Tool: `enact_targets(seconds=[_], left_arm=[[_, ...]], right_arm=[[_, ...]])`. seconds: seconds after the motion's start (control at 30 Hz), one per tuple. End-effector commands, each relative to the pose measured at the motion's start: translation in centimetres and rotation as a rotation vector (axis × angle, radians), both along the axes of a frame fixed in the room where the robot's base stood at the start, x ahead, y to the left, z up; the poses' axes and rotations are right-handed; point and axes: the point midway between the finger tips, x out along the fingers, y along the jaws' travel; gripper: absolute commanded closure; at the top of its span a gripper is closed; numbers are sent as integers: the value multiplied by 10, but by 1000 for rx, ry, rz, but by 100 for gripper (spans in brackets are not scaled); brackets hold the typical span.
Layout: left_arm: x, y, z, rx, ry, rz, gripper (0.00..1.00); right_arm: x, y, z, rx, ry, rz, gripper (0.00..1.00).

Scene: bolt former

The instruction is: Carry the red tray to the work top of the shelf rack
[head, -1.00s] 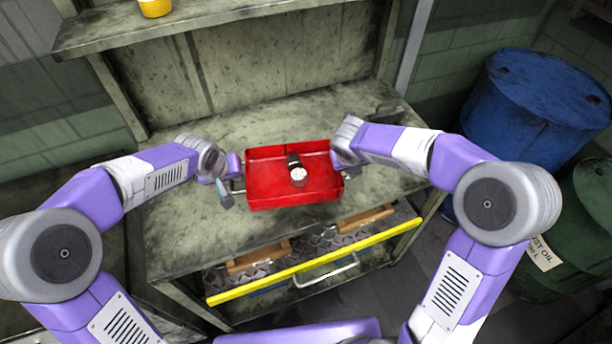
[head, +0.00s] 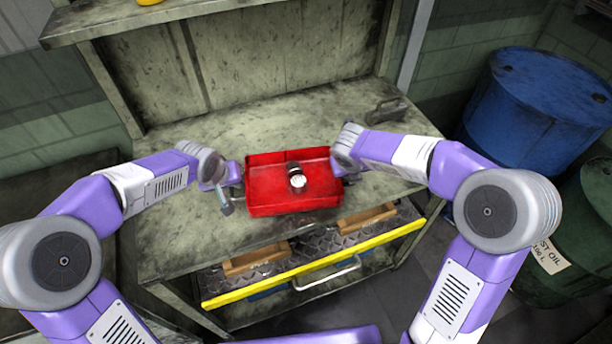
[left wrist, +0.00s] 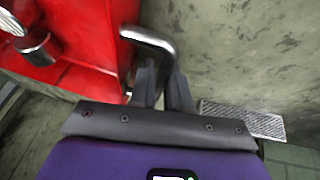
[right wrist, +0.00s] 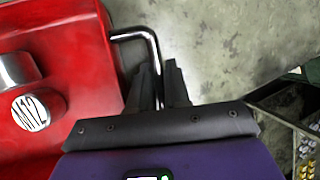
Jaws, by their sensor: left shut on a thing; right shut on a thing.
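The red tray (head: 264,196) is near the front of the shelf rack's work top (head: 185,238) in the head view. I cannot tell whether it touches the surface. It looks about level. A metal cylinder (head: 297,180) with a white end marked M12 (right wrist: 30,110) is in it. My left gripper (left wrist: 163,88) is shut on the metal handle (left wrist: 150,38) at the tray's left side. My right gripper (right wrist: 160,85) is shut on the handle (right wrist: 140,36) at its right side. The fingertips are partly hidden in the head view.
An open drawer (head: 325,262) with a yellow front edge is below the work top. A grey object (head: 388,110) stands at the work top's back right. An upper shelf (head: 120,28) overhangs the back. Blue (head: 535,110) and green (head: 575,215) drums stand right. The work top behind the tray is clear.

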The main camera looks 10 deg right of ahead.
Motion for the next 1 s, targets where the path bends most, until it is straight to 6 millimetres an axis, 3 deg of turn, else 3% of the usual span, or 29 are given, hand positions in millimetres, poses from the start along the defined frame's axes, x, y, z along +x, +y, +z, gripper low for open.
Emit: enact_targets(seconds=[0.03, 0.2, 0.57, 1.0], left_arm=[[0, 0, -3, 1, 0, 0, 82], [0, 0, -1, 0, 0, 0, 58], [-2, 1, 6, 0, -2, 0, 58], [-27, 10, 62, 1, -3, 1, 58]], right_arm=[[0, 0, -3, -1, 0, 0, 82], [0, 0, -1, 0, 0, 0, 58], [0, 1, -1, 1, -1, 2, 58], [0, 1, -1, 2, 0, 2, 58]])
